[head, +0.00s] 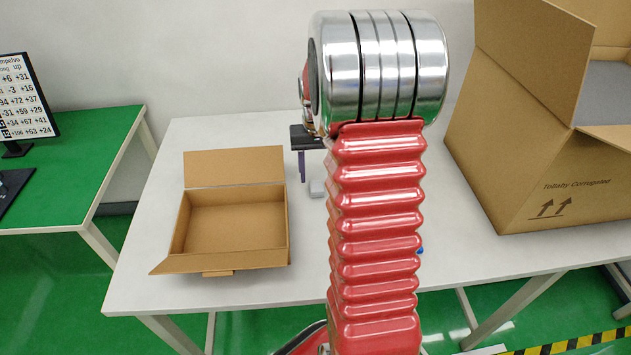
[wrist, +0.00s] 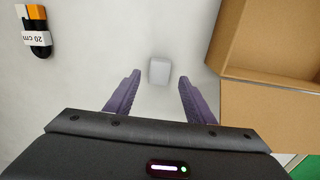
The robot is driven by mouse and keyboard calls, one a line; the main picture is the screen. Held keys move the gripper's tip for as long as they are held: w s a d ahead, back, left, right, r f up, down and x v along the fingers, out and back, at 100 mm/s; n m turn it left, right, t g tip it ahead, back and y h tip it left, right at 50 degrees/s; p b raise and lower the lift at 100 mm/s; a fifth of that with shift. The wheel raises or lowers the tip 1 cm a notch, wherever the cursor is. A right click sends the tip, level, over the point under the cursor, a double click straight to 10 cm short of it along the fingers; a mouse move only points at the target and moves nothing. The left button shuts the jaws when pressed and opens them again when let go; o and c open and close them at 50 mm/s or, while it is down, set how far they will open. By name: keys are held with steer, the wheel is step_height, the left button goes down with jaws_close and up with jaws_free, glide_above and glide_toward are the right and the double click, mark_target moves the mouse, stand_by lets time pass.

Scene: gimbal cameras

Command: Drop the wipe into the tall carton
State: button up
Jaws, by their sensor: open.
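The wipe (wrist: 159,71) appears as a small pale grey block on the white table. In the head view the wipe (head: 317,189) shows just left of my arm, partly hidden by it. My gripper (wrist: 159,82) is open and empty, its two purple fingers either side of the wipe in the wrist picture; I cannot tell the exact height. In the head view my gripper (head: 303,178) points down near the wipe, mostly hidden behind my arm. The tall carton (head: 545,165) stands open at the table's right, with flaps raised and arrows printed on its side.
A shallow open carton (head: 232,222) sits empty on the left; its edge shows in the wrist view (wrist: 262,110). A black and orange item marked 20 cm (wrist: 36,32) lies on the table (head: 190,295). A green desk (head: 70,165) with a monitor (head: 25,98) stands far left.

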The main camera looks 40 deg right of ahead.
mark_target(315, 188)
step_height(315, 188, up, 7)
steer(key=shift+r, duration=0.2)
steer(key=shift+a, duration=0.1)
stand_by(0.5)
steer(key=s+a+r+n+t, duration=0.1)
steer(key=s+a+r+n, duration=0.2)
steer(key=a, duration=0.5)
steer(key=s+a+r+t, duration=0.25)
steer(key=a+r, duration=0.35)
steer(key=a, duration=0.3)
steer(key=s+a+n+t, duration=0.2)
steer(key=s+a+n, duration=0.1)
steer(key=s+a, duration=0.8)
steer(key=shift+f+n, duration=0.2)
steer(key=shift+n, duration=0.2)
steer(key=shift+c, duration=0.2)
